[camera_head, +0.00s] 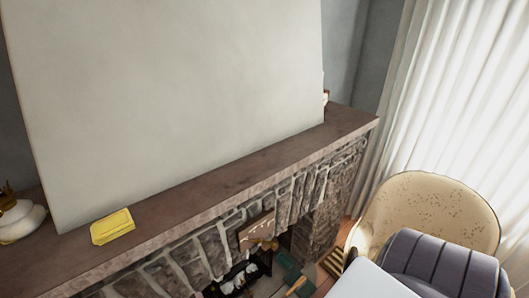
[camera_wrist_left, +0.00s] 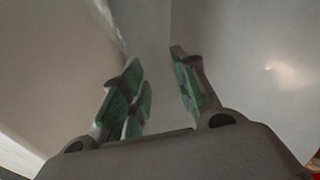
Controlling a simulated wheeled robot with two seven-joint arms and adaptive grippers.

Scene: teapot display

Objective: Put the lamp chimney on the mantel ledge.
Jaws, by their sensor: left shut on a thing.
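The mantel ledge (camera_head: 255,165) is a long brown shelf running across the head view, above a stone fireplace. My left gripper (camera_wrist_left: 157,62) shows only in the left wrist view. Its green-padded fingers stand apart, shut on a smooth, pale grey thing, the lamp chimney (camera_wrist_left: 150,32), whose outline is hard to make out. Neither gripper nor the chimney can be made out in the head view. My right gripper is in neither view.
A large blank panel (camera_head: 170,85) stands along the ledge's back. A yellow block (camera_head: 112,226) and a white pot (camera_head: 20,220) are on its left part. The ledge's middle and right front are clear. A beige chair (camera_head: 430,205) stands at lower right.

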